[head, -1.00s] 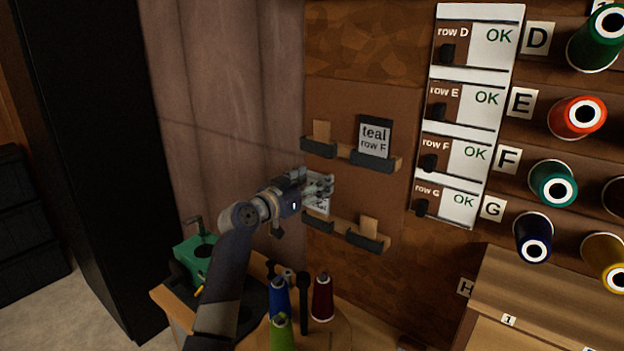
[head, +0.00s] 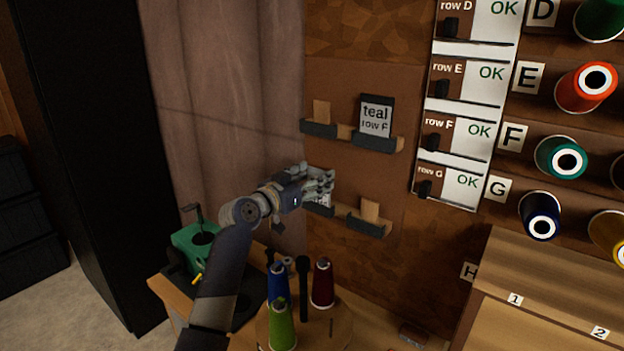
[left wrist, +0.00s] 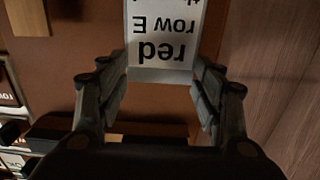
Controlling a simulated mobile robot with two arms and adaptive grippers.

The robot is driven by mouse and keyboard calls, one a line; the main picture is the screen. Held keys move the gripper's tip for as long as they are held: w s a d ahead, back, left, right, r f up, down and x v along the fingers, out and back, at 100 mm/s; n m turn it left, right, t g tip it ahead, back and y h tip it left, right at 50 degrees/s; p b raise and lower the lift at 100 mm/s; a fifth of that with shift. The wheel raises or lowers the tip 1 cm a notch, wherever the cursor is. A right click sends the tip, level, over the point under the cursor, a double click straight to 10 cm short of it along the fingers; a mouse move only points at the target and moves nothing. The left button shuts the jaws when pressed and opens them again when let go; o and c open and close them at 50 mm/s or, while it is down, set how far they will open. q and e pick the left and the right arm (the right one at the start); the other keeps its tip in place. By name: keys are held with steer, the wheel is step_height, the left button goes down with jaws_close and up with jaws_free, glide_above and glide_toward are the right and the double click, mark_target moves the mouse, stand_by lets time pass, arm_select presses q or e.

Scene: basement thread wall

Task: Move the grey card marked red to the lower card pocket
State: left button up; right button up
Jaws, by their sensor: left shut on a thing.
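The grey card (head: 322,200) shows only as a small pale patch under my left gripper (head: 325,182) in the head view. In the left wrist view the card (left wrist: 163,40) appears upside down, reading "red" and "row E", between the fingers of my left gripper (left wrist: 160,92), which is shut on it. The lower rail has a left dark pocket (head: 319,210) right below the card and a right pocket (head: 366,228) with bare wood behind it. The card's lower end is hidden, so I cannot tell whether it is inside the left pocket. My right gripper is not in view.
The upper rail has an empty left pocket (head: 318,129) and a card marked teal, row F (head: 376,116), at right. Thread spools (head: 281,325) and a green device (head: 195,248) stand below my arm. Row signs (head: 455,135) are on the right.

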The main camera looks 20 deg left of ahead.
arm_select(q)
steer(key=shift+f, duration=0.3)
steer(key=o, duration=0.8)
steer(key=shift+o, duration=0.2)
steer(key=v, duration=1.2)
